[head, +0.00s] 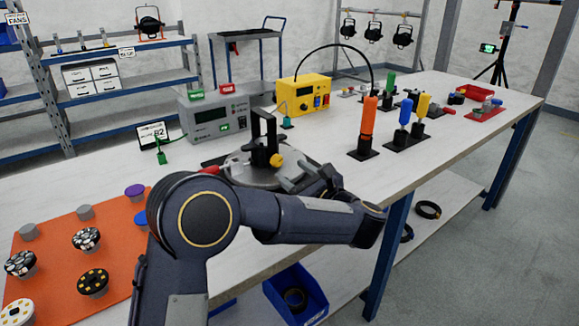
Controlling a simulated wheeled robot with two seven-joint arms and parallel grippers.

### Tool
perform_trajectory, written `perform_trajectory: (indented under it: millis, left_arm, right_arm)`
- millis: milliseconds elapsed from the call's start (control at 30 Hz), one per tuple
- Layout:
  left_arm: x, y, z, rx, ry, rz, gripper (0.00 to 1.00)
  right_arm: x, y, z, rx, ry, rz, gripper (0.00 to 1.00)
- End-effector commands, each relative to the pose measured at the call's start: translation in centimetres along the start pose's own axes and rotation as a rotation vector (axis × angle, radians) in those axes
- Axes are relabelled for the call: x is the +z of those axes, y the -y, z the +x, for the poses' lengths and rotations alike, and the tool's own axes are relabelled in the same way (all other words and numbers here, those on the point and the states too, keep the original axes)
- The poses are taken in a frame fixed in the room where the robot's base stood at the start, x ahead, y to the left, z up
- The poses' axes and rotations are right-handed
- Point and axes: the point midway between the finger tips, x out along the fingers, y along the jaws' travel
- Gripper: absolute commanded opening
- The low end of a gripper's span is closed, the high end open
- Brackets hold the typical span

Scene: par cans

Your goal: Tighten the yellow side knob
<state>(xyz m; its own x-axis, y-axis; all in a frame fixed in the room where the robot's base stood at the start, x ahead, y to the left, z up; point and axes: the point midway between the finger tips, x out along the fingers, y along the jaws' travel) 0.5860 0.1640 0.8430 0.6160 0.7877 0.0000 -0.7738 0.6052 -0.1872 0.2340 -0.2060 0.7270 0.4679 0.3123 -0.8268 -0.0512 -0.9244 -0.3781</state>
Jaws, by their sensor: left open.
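The yellow side knob (277,160) sits on a dark hub on the near side of a black upright yoke (256,133). The yoke stands over a round grey piece (238,168) on the worktable, partly hidden by my arm. My left gripper (299,177) is just to the right of and below the knob, with its jaws open. It looks apart from the knob, though the exact gap is hard to tell. My right gripper is not in view.
A grey power unit (215,120) and a yellow box (304,95) with a black cable stand behind. Orange, blue and yellow-handled tools (367,122) stand in black bases to the right. An orange mat (60,262) with round parts lies left. The table's front edge is close.

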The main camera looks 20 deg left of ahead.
Motion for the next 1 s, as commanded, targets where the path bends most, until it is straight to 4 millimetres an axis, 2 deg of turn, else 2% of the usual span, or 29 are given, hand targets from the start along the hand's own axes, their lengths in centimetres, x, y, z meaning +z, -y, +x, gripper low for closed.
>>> perform_trajectory:
  millis: [100,300,667,1000]
  left_arm:
    - [0.0,-0.1,2.1,0.003,0.0,0.0,0.5]
    - [0.0,0.0,4.4,0.001,0.001,0.0,0.5]
    - [0.0,0.0,4.9,-0.001,0.0,0.002,0.49]
    - [0.0,0.0,4.8,-0.001,0.0,0.002,0.05]
  right_arm:
    - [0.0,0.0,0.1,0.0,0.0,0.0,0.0]
    - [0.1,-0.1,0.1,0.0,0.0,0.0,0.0]
    - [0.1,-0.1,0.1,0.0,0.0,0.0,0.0]
    - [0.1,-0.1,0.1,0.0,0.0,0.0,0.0]
